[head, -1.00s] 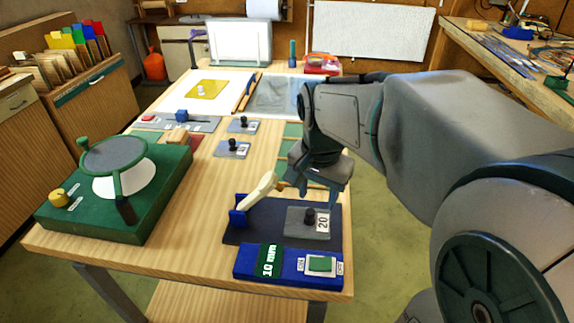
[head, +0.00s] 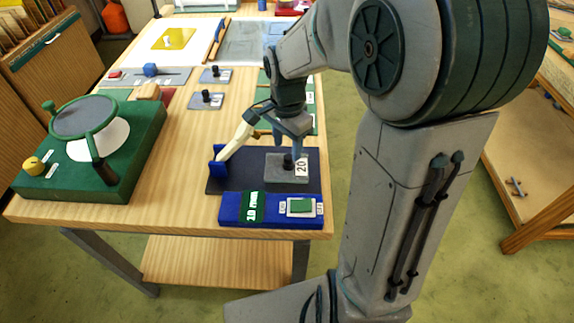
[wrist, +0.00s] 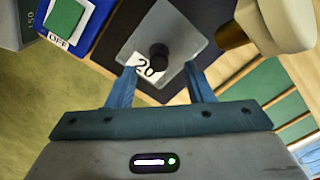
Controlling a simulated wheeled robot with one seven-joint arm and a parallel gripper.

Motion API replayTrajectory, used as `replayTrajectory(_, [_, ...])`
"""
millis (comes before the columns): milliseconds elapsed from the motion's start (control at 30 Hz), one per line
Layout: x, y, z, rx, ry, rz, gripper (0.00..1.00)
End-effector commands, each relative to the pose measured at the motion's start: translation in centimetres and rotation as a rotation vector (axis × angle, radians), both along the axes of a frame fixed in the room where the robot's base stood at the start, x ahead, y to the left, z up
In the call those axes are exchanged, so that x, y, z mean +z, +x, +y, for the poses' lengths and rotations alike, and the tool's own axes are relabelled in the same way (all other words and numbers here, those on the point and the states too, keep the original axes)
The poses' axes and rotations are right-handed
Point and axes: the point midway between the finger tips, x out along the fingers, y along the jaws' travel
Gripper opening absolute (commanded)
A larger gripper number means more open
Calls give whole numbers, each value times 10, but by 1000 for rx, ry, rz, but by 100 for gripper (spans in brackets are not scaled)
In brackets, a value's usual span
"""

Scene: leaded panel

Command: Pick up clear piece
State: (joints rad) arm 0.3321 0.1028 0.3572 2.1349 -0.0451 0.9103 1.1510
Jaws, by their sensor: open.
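A grey plate with a black knob and a "20" label (head: 273,163) lies on a dark mat in the head view. It also shows in the wrist view (wrist: 178,28). My gripper (head: 288,147) is open and empty, pointing down over this plate. In the wrist view my gripper's fingers (wrist: 158,73) reach toward the plate's near edge, on either side of the label; contact cannot be told. A grey, glassy-looking sheet (head: 248,40) lies at the back of the table. I cannot tell for sure which thing is the clear piece.
A cream lever (head: 235,140) with a blue base stands left of my gripper. A blue strip (head: 235,208) with a green switch runs along the front. Smaller knobbed plates (head: 206,100) lie farther back. A green box with a round disc (head: 87,117) stands at left.

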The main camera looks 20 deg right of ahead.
Motion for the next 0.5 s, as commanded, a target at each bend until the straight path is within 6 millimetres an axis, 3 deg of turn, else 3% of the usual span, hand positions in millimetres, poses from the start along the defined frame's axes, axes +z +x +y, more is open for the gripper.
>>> replayTrajectory(300, [-43,-2,-1,0,0,4,47])
replayTrajectory(500, [-49,-1,-1,1,0,0,47])
